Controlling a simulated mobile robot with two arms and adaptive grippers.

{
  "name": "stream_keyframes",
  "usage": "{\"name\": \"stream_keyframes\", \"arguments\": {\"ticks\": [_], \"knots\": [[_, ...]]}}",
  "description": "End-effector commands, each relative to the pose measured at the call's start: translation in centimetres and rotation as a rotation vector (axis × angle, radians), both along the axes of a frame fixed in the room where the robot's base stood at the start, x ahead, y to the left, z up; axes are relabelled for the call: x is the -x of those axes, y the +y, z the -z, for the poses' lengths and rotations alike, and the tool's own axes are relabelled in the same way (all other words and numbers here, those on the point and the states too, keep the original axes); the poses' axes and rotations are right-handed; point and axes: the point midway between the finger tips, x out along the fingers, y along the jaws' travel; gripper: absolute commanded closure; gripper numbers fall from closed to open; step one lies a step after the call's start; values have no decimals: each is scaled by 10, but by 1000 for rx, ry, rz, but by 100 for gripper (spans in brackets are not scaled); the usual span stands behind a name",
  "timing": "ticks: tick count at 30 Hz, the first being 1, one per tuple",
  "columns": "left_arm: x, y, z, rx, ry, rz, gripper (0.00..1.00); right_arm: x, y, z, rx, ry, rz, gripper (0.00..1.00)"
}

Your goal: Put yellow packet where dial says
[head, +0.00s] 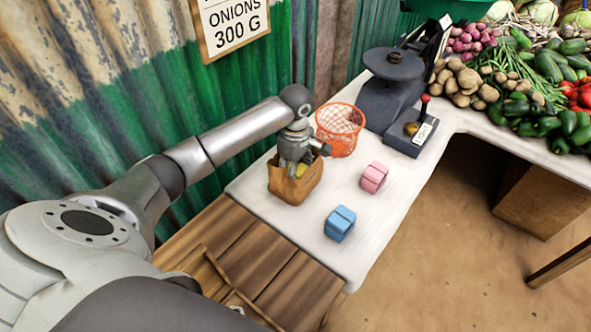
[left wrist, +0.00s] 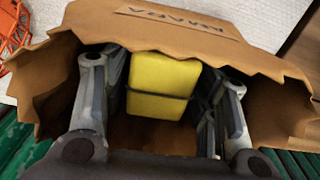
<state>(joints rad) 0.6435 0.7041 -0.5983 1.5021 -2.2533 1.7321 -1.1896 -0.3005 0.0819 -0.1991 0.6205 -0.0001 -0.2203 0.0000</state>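The yellow packet (left wrist: 160,85) has a dark band and sits between the fingers of my left gripper (left wrist: 162,100), inside the mouth of the brown paper bag (left wrist: 60,75). Both finger pads lie close against its sides. In the head view my left gripper (head: 293,160) points down into the bag (head: 296,188), and a sliver of the yellow packet (head: 301,170) shows. The packet's underside is hidden. The dial box (head: 408,140) has a brass knob, a red-tipped lever and a white card too small to read. My right gripper is out of view.
An orange wire basket (head: 341,142) stands just behind the bag. A pink packet (head: 374,177) and a blue packet (head: 340,223) lie on the white counter (head: 310,232). A dark scale (head: 390,95) stands at the back, with vegetables to its right. Corrugated wall borders the left.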

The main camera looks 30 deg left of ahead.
Motion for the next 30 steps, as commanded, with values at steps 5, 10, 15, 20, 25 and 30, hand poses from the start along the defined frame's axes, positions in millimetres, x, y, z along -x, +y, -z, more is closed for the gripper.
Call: {"name": "stream_keyframes", "arguments": {"ticks": [5,10,15,20,25,30], "knots": [[0,0,0,0,0,0,34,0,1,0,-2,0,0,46],[0,0,0,0,1,0,34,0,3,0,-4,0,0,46],[-1,0,-10,-1,-2,0,34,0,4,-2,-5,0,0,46],[-2,1,-40,-2,-6,0,34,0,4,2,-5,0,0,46],[-1,1,-78,-2,-5,1,34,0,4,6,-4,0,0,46],[-1,0,-107,-1,-3,0,34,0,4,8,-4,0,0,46]]}}
